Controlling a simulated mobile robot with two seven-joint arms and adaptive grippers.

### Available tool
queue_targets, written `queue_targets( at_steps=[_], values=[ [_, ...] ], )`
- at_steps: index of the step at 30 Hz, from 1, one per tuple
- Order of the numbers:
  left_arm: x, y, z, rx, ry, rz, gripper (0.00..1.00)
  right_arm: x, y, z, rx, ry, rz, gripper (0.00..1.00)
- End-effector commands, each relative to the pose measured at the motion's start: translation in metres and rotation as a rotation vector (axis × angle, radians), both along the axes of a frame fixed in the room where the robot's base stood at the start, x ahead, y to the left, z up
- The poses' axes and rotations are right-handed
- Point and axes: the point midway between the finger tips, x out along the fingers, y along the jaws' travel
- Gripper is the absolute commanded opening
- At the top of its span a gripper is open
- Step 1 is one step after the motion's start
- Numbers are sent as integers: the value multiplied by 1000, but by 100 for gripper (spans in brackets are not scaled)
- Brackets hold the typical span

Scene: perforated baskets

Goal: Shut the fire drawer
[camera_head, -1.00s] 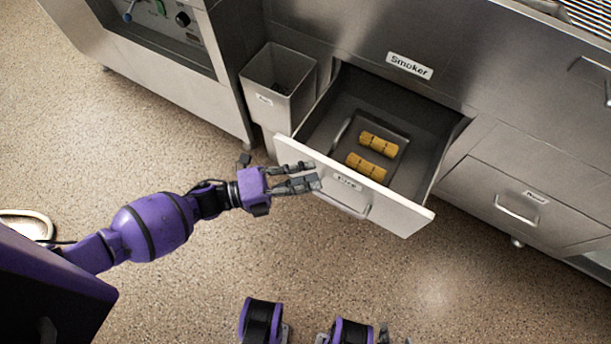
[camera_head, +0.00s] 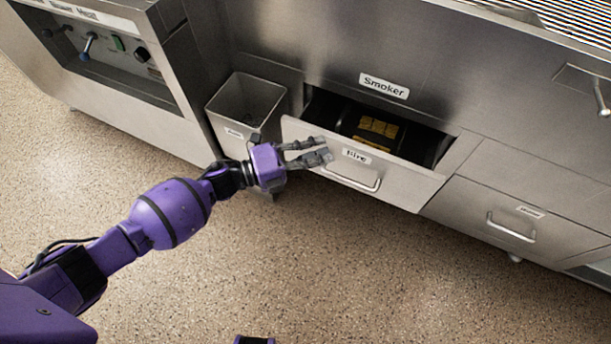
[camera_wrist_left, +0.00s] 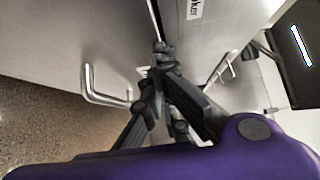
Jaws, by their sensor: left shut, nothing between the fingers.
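The fire drawer (camera_head: 400,183) has a light metal front with a bar handle and a "Fire" label. It stands partly open under the "Smoker" label, with yellow rolls (camera_head: 378,128) visible inside. My left gripper (camera_head: 326,150) is at the left part of the drawer front, near its top edge and left of the label. Its fingers are shut and hold nothing. Whether they touch the front is hard to tell. In the left wrist view, the fingers (camera_wrist_left: 162,62) are close together near the drawer edge, with a bar handle (camera_wrist_left: 100,97) to the left.
A grey open bin (camera_head: 240,105) stands just left of the drawer. A closed drawer (camera_head: 515,215) with a handle is on the right. A metal unit with knobs (camera_head: 110,60) is at the upper left. The speckled floor in front is clear.

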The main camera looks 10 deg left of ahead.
Motion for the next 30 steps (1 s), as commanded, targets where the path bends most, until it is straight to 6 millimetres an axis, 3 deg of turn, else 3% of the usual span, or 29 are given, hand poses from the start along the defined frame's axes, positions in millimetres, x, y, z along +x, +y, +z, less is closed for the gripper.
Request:
queue_targets(
  at_steps=[6, 12, 19, 30],
  values=[
    [48, -16, -3, 1, -2, 1, 0, 4, 0, -25, -2, 5, 16, 40],
    [76, -25, 0, -1, -3, 0, 0, 14, -1, -34, -5, -7, 35, 40],
    [90, -29, 2, -1, -4, -1, 0, 14, -1, -39, -6, -5, 38, 40],
    [92, -30, 4, -1, -6, -1, 0, 11, -1, -40, -5, 0, 33, 40]
  ],
)
